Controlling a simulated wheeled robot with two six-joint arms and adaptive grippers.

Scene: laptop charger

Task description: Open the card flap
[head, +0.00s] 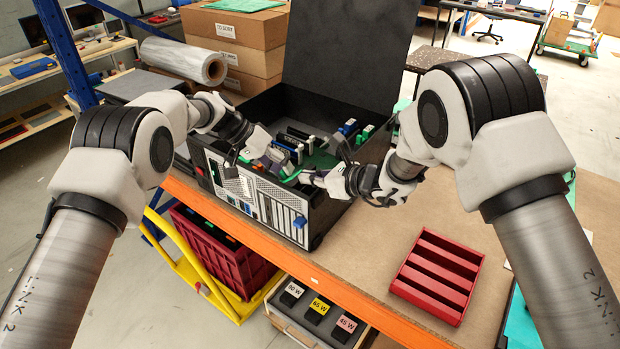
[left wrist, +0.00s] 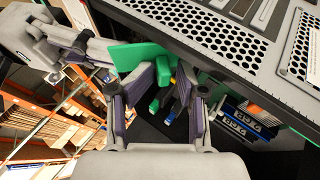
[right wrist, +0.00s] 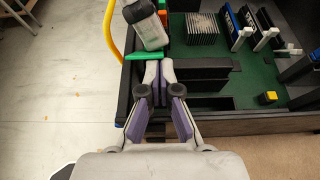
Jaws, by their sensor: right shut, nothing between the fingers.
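The green card flap (left wrist: 135,55) sticks out at the slotted rear edge of the open black computer case (right wrist: 260,124). It also shows in the head view (head: 291,177) and as a narrow green strip in the right wrist view (right wrist: 143,57). My right gripper (head: 308,178) is shut and empty. Its tips (right wrist: 159,66) are close beside the flap; I cannot tell if they touch it. My left gripper (left wrist: 163,78) is open over the rear part of the case, with nothing visibly held. The flap is beside its left finger. The flap's hinge is hidden.
The case's black lid (head: 345,50) stands open behind my grippers. Cards and a green board (right wrist: 245,88) are inside. A red slotted tray (head: 438,276) lies on the bench at right, with bare bench around it. Cardboard boxes (head: 235,60) stand behind.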

